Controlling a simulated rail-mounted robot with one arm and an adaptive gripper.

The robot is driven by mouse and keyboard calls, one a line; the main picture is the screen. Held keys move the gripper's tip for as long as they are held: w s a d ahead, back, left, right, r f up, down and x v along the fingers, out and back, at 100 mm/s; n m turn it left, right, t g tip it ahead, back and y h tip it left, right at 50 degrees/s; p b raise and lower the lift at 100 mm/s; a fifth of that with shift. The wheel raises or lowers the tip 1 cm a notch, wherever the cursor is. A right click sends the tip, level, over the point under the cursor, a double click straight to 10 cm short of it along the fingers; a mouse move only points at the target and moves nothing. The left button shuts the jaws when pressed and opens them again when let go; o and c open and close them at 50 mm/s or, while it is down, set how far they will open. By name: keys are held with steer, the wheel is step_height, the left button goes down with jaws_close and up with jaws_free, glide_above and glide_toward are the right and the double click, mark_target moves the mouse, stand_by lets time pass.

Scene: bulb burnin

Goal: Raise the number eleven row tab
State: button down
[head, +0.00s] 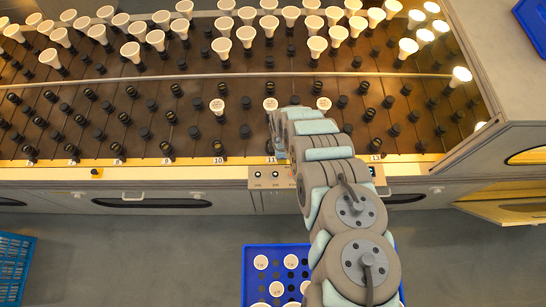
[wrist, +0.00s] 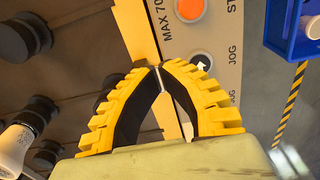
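The number 11 label (head: 271,160) shows on the yellow front strip (head: 235,159) of the bulb rack, just left of my arm. I cannot make out the row eleven tab itself; my arm covers part of the strip there. My gripper is hidden behind the arm in the head view. In the wrist view my gripper (wrist: 159,69) has its yellow fingers bowed, with the tips together over the edge between the yellow strip and the control panel (wrist: 205,35). A thin pale sliver shows just below the tips; I cannot tell what it is.
An orange button (wrist: 190,9) and a JOG marking are close to the fingers. Dark sockets (wrist: 40,112) and a white bulb (wrist: 14,148) lie left. A blue crate with bulbs (head: 248,262) stands on the floor below the rack.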

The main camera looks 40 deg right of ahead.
steer(key=shift+r, duration=0.15)
steer(key=shift+w+d+r, duration=0.2)
steer(key=shift+w+r, duration=0.05)
steer(key=shift+r, duration=0.2)
steer(key=shift+w+d+r, duration=0.2)
steer(key=shift+r, duration=0.2)
step_height(320, 180, up, 6)
steer(key=p, duration=0.5)
stand_by(0.6)
